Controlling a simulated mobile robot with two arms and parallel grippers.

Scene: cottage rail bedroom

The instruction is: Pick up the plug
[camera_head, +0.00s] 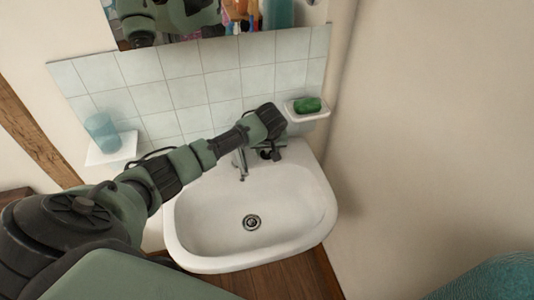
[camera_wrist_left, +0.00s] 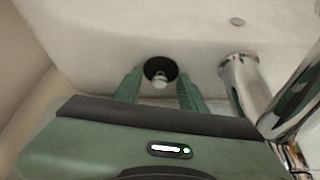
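The plug (camera_wrist_left: 160,69) is a round black disc with a shiny metal middle. In the left wrist view it sits on the white rim of the washbasin, beside the tap. My left gripper (camera_wrist_left: 161,76) is open, with one green fingertip on each side of the plug; I cannot tell whether they touch it. In the head view my left arm reaches over the basin from the left, and the left gripper (camera_head: 268,150) is at the back right rim. The plug is not clear there. My right gripper is not in view.
The washbasin (camera_head: 205,225) is empty, with a drain (camera_head: 252,222) at its bottom. The chrome tap (camera_wrist_left: 244,85) stands close beside the gripper. A soap dish (camera_head: 305,114) with green soap (camera_head: 307,104) is on the tiled wall. A blue cup (camera_head: 102,132) stands on a left shelf (camera_head: 112,153).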

